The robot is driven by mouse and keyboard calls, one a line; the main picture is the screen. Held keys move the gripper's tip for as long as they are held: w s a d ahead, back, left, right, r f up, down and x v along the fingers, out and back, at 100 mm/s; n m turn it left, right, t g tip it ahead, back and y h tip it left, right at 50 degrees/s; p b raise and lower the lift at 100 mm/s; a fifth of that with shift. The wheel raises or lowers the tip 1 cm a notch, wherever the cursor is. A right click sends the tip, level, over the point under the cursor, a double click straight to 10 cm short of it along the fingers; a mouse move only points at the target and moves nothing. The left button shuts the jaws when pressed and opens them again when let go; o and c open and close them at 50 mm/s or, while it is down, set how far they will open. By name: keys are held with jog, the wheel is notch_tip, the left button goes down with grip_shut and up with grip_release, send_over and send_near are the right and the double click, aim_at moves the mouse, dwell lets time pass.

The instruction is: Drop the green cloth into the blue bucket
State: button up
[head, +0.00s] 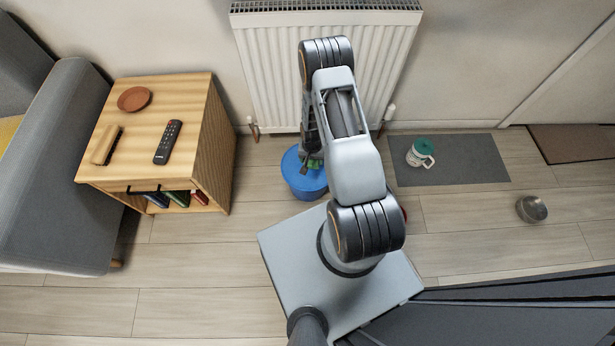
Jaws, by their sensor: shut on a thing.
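The blue bucket (293,181) stands on the floor in front of the radiator, partly hidden behind my arm. My gripper (312,163) points down over the bucket. It is shut on the green cloth (316,166), of which only a small dark green part shows at the fingertips. The cloth appears over the bucket's opening; I cannot tell its exact height above the rim or whether it touches the bucket.
A wooden side table (190,95) with a remote (168,142), a brush (106,145) and a terracotta saucer (134,99) stands left. A white radiator (270,80) is behind.

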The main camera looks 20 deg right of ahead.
jog(key=shift+f, duration=0.3)
jog(key=o, duration=0.9)
jog(key=shift+r, duration=0.1)
notch_tip(320, 180, up, 14)
jog(key=p, duration=0.4)
jog(key=shift+p, duration=0.3)
